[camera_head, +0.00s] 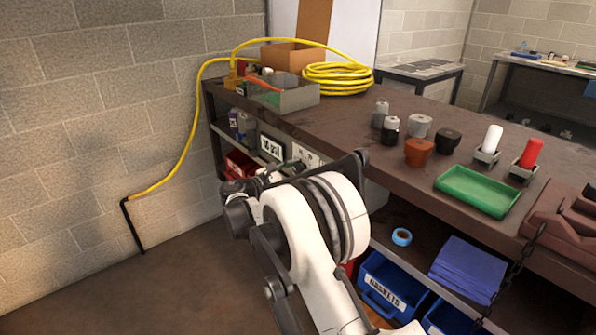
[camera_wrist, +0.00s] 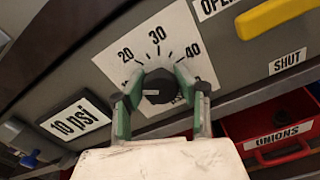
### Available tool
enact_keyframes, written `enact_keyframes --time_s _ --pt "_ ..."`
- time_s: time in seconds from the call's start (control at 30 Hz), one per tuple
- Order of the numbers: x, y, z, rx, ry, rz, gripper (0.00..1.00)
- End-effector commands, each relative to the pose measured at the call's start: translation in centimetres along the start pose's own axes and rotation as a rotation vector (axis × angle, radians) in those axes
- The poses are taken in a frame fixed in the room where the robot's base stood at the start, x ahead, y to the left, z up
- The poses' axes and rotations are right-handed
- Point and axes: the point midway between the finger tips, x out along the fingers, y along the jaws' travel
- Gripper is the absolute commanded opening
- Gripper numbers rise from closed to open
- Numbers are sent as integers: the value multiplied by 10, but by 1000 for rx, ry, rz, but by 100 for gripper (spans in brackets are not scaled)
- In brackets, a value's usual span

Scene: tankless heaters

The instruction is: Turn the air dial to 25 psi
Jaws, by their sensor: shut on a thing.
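The air dial (camera_wrist: 158,87) is a round black knob on a white scale plate (camera_wrist: 125,55) marked 20, 30 and 40. A light pointer line on the knob points left, below the 20 mark. Beside it a display (camera_wrist: 72,117) reads "10 psi"; it also shows in the head view (camera_head: 271,148). My gripper (camera_wrist: 158,86) is shut on the knob, with one green-padded finger at its left and one at its right. The lower-left part of the scale is covered by the left finger. In the head view my arm hides the knob and fingertips.
A yellow handle (camera_wrist: 275,17) stands right of the dial, between OPEN and SHUT labels. A red bin (camera_wrist: 270,135) marked UNIONS sits below right. The workbench (camera_head: 375,120) runs above, with a yellow hose coil (camera_head: 338,78) and a green tray (camera_head: 478,188) on top.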

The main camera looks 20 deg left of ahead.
Motion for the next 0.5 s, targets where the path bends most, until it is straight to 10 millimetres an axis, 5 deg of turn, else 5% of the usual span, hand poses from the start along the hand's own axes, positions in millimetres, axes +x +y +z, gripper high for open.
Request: enact_keyframes --time_s 0.5 --pt "0 -2 -2 491 0 0 3"
